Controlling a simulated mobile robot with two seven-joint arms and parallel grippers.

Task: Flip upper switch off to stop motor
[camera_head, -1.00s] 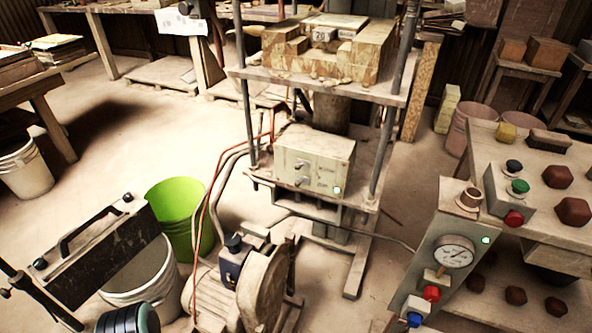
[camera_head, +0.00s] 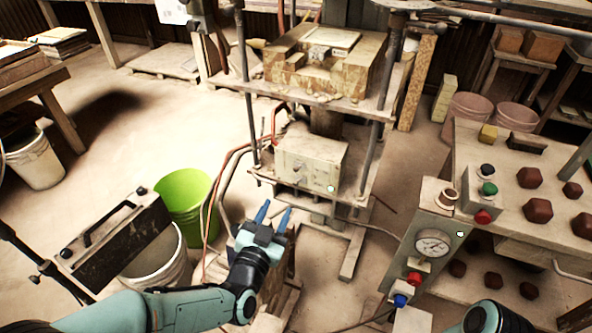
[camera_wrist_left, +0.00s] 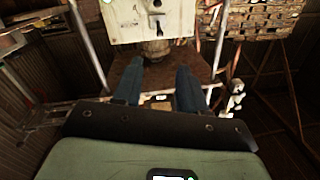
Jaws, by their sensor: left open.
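The pale grey switch box (camera_head: 312,163) sits on the lower platform of the press, with small switches on its front and a lit indicator at its lower right corner. The positions of the switches are too small to read in the head view.
Press posts flank the box, and hoses run down its left side. A green bucket (camera_head: 184,192) stands left of my gripper. A control panel with a gauge (camera_head: 433,246) stands on the right, beside a table (camera_head: 470,150) with dark red hexagonal pieces.

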